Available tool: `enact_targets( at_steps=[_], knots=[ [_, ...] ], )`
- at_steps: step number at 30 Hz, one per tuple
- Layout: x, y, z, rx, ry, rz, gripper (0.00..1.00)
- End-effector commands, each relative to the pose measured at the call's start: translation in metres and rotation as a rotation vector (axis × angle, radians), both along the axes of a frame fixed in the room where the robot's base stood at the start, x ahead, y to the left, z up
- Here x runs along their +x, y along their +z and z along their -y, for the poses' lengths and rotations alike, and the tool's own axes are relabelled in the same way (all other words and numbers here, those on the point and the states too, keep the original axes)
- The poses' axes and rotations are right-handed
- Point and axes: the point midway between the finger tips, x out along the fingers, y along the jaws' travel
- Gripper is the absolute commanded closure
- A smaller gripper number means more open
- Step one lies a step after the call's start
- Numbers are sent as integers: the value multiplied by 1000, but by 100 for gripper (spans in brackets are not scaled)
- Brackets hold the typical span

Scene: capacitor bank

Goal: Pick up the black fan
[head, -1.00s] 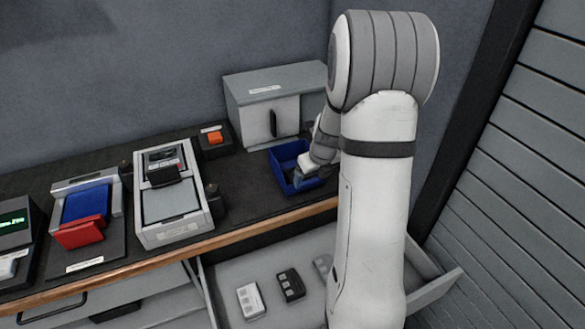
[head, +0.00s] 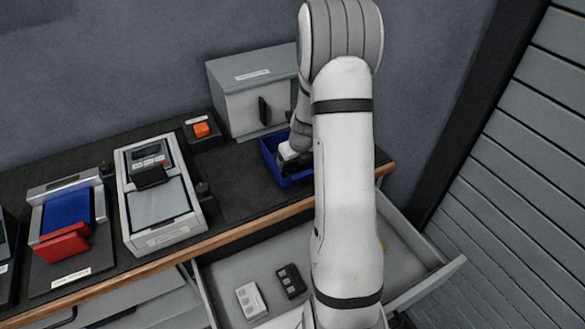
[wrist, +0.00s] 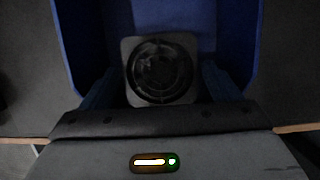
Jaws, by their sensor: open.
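The black fan (wrist: 160,70) shows in the wrist view as a dark, square-framed fan with a round grille. It lies inside the blue bin (wrist: 232,45), which stands on the dark bench top. My gripper (wrist: 158,92) is open, with one finger on each side of the fan's lower part. I cannot tell whether the fingers touch it. In the head view my gripper (head: 292,160) reaches into the blue bin (head: 275,170), and the fan is hidden there behind my arm.
A grey cabinet (head: 240,105) stands behind the bin, with an orange-button box (head: 201,131) to its left. A grey-white device (head: 160,210) and a blue-and-red unit (head: 66,215) stand further left. Below the bench edge, an open drawer (head: 230,275) holds small modules.

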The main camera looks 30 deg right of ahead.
Motion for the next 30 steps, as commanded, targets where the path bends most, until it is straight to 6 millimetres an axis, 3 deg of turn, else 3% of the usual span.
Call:
enact_targets(
  at_steps=[9, 22, 30],
  knots=[
    [3, -7, 0, 0, 1, 0, 16],
    [3, -7, -1, -1, 2, 0, 51],
    [3, -3, -1, -1, 3, 2, 52]
  ],
)
